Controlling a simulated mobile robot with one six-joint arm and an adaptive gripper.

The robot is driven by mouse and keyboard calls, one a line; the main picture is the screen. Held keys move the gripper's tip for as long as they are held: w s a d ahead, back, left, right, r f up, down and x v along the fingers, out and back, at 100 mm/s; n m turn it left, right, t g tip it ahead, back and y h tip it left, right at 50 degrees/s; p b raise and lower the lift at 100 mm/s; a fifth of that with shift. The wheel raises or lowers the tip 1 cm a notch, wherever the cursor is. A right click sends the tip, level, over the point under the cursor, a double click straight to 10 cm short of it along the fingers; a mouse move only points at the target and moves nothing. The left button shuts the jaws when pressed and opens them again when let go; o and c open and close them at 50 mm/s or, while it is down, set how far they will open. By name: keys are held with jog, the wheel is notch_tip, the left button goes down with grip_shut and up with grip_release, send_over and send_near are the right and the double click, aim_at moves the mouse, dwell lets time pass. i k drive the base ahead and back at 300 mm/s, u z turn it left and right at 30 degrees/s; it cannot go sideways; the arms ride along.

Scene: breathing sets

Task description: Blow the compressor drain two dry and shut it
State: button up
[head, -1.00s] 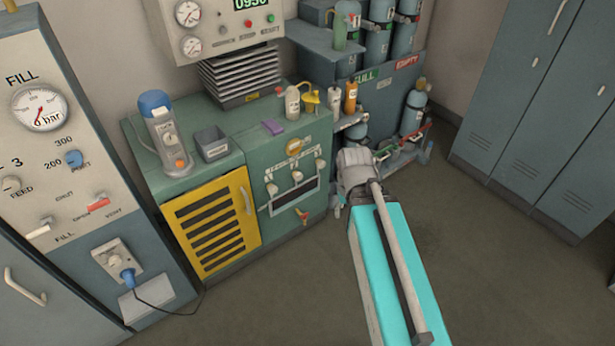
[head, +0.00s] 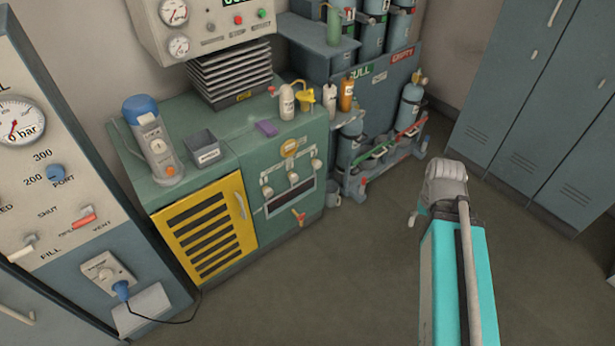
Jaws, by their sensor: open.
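The compressor is the green cabinet (head: 210,139) with a yellow louvred door (head: 207,230). Its front panel has a row of three pale drain knobs; the middle one (head: 293,177) seems to be drain two, but the labels are too small to read. A dark strip window (head: 290,198) lies below the knobs, with an orange-red handle (head: 298,218) under it. My gripper (head: 413,216) is right of the compressor, well apart from it, over the floor. Only a pale tip shows beside my wrist; the rest is hidden. It is open, and I see nothing held.
A blue-capped device (head: 150,140), a grey bin (head: 204,150), a purple block (head: 266,128) and several bottles stand on the cabinet. A cylinder rack (head: 377,85) is behind, lockers (head: 540,110) at right, and a fill panel (head: 50,130) at left. The middle floor is clear.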

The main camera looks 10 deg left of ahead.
aim_at(293, 178)
jog(key=z, duration=1.35)
jog(key=i, duration=0.5)
jog(key=u, duration=2.45)
